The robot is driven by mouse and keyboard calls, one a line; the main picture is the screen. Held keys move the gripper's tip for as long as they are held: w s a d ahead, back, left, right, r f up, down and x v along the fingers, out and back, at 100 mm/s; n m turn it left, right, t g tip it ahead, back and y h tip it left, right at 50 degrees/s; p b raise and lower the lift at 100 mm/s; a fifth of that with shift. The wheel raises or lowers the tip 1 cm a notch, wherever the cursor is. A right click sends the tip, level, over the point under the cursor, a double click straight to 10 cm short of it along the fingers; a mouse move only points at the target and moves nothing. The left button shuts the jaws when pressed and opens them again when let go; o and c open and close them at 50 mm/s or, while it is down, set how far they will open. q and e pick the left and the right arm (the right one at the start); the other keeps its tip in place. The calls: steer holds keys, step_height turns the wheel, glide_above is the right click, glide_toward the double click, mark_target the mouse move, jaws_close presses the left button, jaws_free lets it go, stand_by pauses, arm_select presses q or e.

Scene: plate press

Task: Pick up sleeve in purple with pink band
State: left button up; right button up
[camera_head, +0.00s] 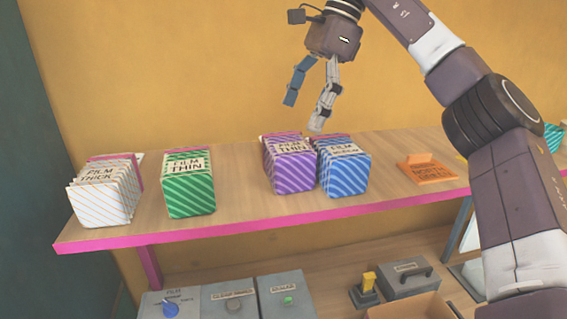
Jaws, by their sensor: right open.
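The purple striped sleeve (291,175) with a pink band along its top edge stands on the shelf, labelled "FILM THIN". It is close beside a blue striped sleeve (344,174) on its right; I cannot tell whether they touch. My right gripper (303,112) is open and empty, pointing down above the back of the purple and blue sleeves. Its fingers are apart from both. My left gripper is not in view.
A green sleeve (189,191) and a group of white sleeves (103,199) stand to the left on the wooden shelf (237,180). An orange sign (428,169) lies to the right. A lower bench holds grey control boxes (285,295). Bare shelf separates the green and purple sleeves.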

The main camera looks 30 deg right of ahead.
mark_target(287, 142)
steer(key=shift+a+f, duration=0.25)
steer(key=shift+f, duration=0.35)
steer(key=shift+w+a+f, duration=0.1)
steer(key=shift+a, duration=0.05)
steer(key=p+x, duration=0.1)
steer(key=x, duration=0.2)
steer(key=shift+f, duration=0.3)
steer(key=shift+a+f, duration=0.2)
steer(key=shift+f, duration=0.4)
steer(key=c, duration=1)
steer(key=shift+r, duration=0.1)
steer(key=shift+c, duration=0.9)
steer(key=shift+r, duration=0.1)
